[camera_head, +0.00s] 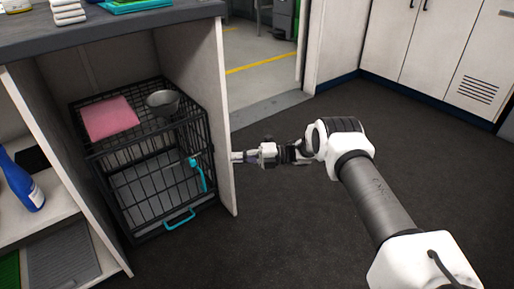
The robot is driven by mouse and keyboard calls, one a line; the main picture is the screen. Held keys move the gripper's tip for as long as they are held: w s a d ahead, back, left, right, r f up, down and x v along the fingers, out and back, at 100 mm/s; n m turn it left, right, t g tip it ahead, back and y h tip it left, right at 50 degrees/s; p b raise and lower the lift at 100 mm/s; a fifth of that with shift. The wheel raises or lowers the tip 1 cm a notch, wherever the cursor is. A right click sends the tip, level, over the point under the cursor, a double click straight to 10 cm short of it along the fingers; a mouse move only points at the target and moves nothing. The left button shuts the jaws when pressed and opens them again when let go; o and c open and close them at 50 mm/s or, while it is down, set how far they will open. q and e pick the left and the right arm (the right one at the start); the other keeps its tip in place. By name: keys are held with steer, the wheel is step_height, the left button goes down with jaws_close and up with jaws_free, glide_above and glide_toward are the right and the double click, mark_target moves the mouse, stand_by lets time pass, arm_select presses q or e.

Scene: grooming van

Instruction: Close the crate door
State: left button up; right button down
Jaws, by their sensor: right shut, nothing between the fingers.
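A black wire crate (148,190) stands inside an open cabinet bay at the left. Its wire front, where the crate door is, carries a cyan latch (197,174) on the right and a cyan handle (179,219) low down. I cannot tell whether the door is fully shut or slightly ajar. My right gripper (240,157) is shut and empty. It points left, with its tips at the front edge of the bay's right side panel, to the right of the crate; contact with the panel cannot be made out. My left gripper is not in view.
A pink folded cloth (110,118) and a metal bowl (163,102) lie on the crate's top. The side panel (224,120) stands between the crate and my right gripper. A blue bottle (20,181) stands on the left shelf. The dark floor (290,225) at right is clear.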

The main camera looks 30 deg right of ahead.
steer(key=w+d+b, duration=0.4)
steer(key=d, duration=0.3)
steer(key=shift+f, duration=0.3)
